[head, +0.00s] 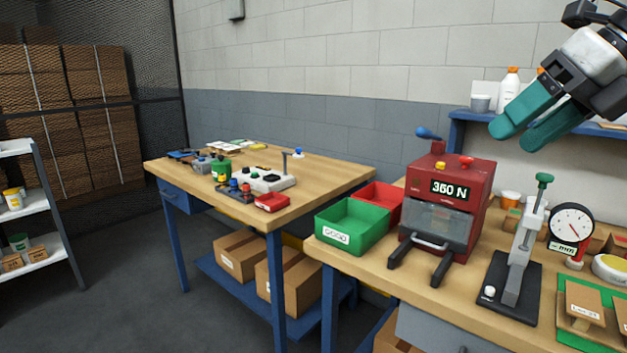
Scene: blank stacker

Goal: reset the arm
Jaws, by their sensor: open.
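My gripper (527,125) is at the upper right of the head view, raised above the right-hand workbench. Its two teal fingers point down and to the left. They are apart with nothing between them. Part of my arm behind it runs out of the frame at the top right corner.
A shelf (458,116) is behind the gripper. A second table (325,174) stands left; grey floor (150,300) is open.

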